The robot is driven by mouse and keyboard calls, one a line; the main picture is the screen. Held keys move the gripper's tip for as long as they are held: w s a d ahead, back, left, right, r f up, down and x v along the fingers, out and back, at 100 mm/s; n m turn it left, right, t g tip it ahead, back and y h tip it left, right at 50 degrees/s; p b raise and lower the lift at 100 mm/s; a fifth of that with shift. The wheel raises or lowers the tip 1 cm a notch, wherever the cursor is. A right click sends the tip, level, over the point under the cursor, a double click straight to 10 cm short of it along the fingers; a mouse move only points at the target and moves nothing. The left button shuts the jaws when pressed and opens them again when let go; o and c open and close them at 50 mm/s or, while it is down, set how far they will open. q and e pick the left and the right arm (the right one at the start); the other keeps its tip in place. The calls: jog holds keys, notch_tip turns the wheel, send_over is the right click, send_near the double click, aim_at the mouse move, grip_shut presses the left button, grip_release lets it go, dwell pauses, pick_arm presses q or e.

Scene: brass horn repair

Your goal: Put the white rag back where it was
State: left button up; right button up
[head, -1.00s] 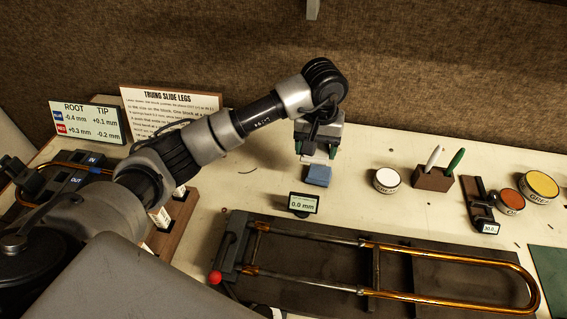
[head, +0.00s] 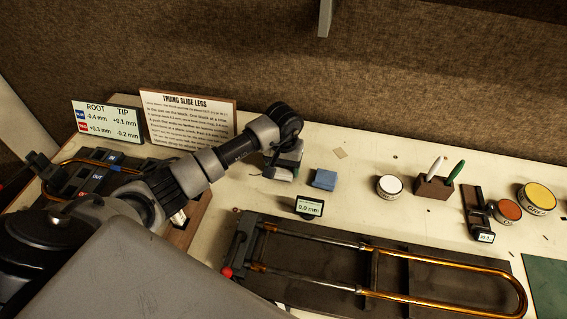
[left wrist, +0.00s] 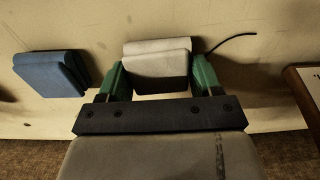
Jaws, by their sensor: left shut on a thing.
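The white rag (left wrist: 157,60) is a folded pad held between the green fingers of my left gripper (left wrist: 155,82) in the left wrist view. The gripper is shut on it. In the head view my left gripper (head: 282,174) is low over the bench, left of the folded blue rag (head: 324,179), and mostly hides the white rag. The blue rag also lies beside the gripper in the left wrist view (left wrist: 48,73), with a gap between the two rags. I cannot tell whether the white rag touches the bench. My right gripper is not in view.
A small 0.0 mm display (head: 309,207) stands in front of the blue rag. The slide fixture (head: 390,262) lies nearer. An instruction board (head: 188,121) stands behind left. A white-lidded tin (head: 389,185) and a pen block (head: 433,189) stand to the right. A thin dark wire (left wrist: 230,40) lies close by.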

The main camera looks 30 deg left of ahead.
aim_at(284, 167)
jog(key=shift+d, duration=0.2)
pick_arm(q)
jog(key=shift+f+b, duration=0.2)
jog(key=shift+b, duration=0.15)
jog(key=o, duration=0.9)
jog(key=shift+r, duration=0.1)
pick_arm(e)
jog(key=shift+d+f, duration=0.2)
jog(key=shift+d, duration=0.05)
pick_arm(q)
jog(key=shift+r+p, duration=0.15)
jog(key=shift+p, duration=0.2)
notch_tip(284, 167, up, 12)
jog(key=shift+b, duration=1.2)
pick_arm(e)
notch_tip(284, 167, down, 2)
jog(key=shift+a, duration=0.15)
